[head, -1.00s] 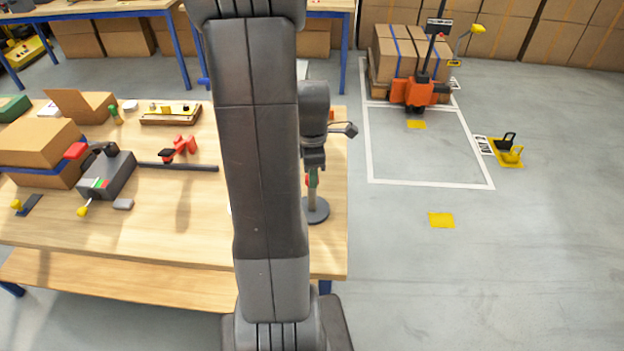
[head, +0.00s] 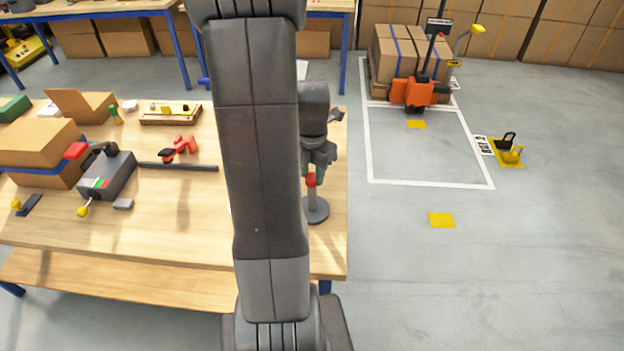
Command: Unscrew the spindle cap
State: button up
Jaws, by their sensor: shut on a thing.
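The spindle is a grey post (head: 312,197) on a round grey base (head: 316,211) near the right edge of the wooden table. The spindle cap (head: 311,180), with a red side showing, sits at the top of the post. My gripper (head: 313,175) points down from above and is shut on the cap. The fingertips are small in view, and my own arm hides the area just left of the post. I cannot tell whether the cap has lifted from the post.
The wooden table (head: 130,230) carries cardboard boxes (head: 40,150), a grey device with a yellow-knobbed lever (head: 106,175), a dark bar (head: 180,167) and a red part (head: 183,145) left of my arm. An orange pallet truck (head: 415,92) stands beyond. The floor right of the table is mostly clear.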

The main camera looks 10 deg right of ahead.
jog(key=o, duration=0.9)
jog(key=m, duration=2.5)
jog(key=shift+m, duration=0.3)
jog(key=m, duration=0.3)
jog(key=shift+m, duration=0.3)
jog(key=c, duration=0.8)
